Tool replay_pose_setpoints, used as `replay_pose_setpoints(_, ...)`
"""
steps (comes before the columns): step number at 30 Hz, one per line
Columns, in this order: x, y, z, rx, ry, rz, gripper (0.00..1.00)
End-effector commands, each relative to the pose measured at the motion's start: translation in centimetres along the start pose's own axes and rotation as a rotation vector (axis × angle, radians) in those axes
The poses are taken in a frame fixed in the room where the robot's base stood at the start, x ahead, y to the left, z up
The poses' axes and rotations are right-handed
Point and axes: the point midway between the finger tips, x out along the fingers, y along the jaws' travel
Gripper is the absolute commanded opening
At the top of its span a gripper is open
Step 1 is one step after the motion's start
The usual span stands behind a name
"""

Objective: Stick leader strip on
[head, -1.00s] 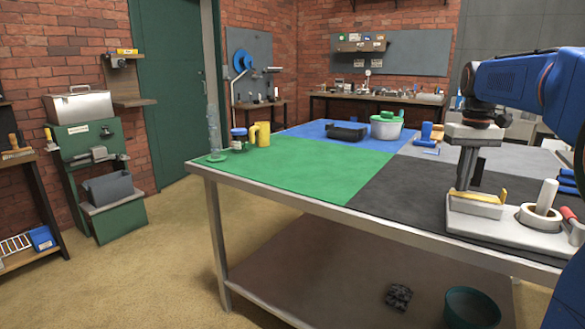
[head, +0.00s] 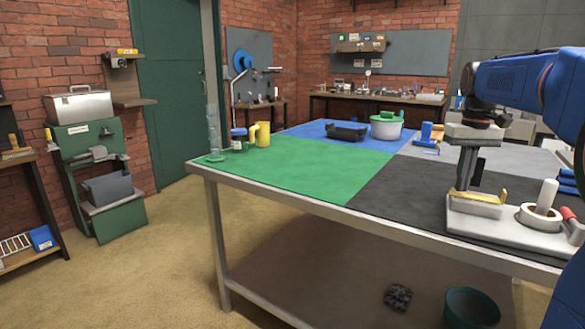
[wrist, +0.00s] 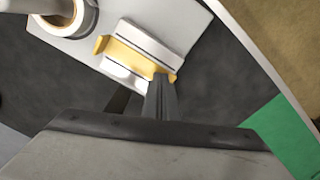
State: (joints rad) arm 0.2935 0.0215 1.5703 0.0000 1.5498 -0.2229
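A yellow piece with raised ends (head: 492,197) lies across a pale block on a light grey base plate (head: 468,224) at the table's front right. The wrist view shows the yellow piece (wrist: 128,58) between two whitish bars. I cannot tell a separate leader strip apart from it. My gripper (head: 463,187) points down at the left end of this block. In the wrist view, my fingers (wrist: 161,80) look close together, their tips at the near end of the yellow piece. I cannot tell whether they grip anything. The tips hide what lies under them.
A tape roll (head: 540,215) sits on a post at the plate's right, beside a red-handled tool (head: 569,214). The green mat (head: 290,168) is mostly clear.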

Motion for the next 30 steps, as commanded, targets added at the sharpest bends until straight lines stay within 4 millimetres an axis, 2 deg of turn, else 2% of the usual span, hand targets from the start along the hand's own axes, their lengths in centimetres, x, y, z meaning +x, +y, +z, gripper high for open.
replay_pose_setpoints(30,0.9,0.0,-0.01,0.0,-0.001,0.0,0.0)
